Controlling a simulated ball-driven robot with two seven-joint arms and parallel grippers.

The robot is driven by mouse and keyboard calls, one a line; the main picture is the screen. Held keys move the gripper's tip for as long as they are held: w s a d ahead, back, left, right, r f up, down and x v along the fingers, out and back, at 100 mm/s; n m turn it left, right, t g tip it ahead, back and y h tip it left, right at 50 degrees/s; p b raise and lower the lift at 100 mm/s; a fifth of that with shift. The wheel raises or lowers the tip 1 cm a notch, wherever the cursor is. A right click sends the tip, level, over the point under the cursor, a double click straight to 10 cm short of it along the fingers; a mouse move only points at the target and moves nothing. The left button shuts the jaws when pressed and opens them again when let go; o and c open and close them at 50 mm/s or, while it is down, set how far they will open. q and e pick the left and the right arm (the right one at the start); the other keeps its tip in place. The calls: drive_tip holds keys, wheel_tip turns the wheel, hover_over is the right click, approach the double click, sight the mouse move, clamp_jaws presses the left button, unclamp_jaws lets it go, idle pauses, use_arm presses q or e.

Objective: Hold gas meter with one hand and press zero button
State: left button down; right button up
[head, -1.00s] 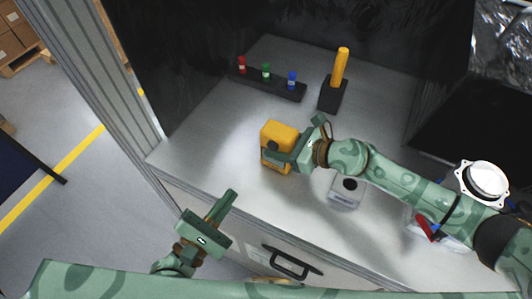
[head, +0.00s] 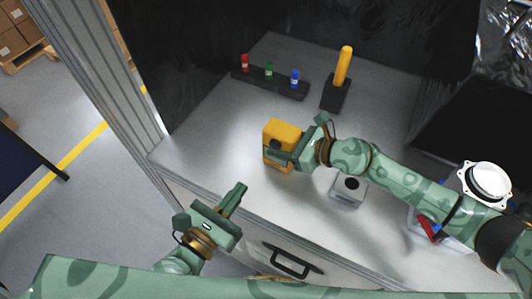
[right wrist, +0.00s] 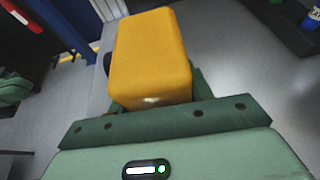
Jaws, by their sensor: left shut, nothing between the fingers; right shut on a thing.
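The gas meter is a yellow box (head: 280,133) on the grey bench in the head view, and it fills the upper middle of the right wrist view (right wrist: 150,58). My right gripper (head: 283,157) is shut on it from the right side. The meter appears upright, and its base looks at or close to the bench top. The zero button cannot be made out. My left gripper (head: 237,192) is shut and empty, near the bench's front edge, to the lower left of the meter and apart from it.
A black rack (head: 270,84) with red, green and blue vials stands at the back. A yellow-handled tool in a black holder (head: 336,95) is beside it. A grey box with a dark round top (head: 348,190) sits right of the meter. The bench's left part is clear.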

sight(273, 146)
use_arm(q)
drive_tip(key=x, duration=1.1)
drive_tip(key=shift+w+d, duration=0.15)
drive_tip(key=shift+w, duration=0.2)
drive_tip(key=shift+d, duration=0.1)
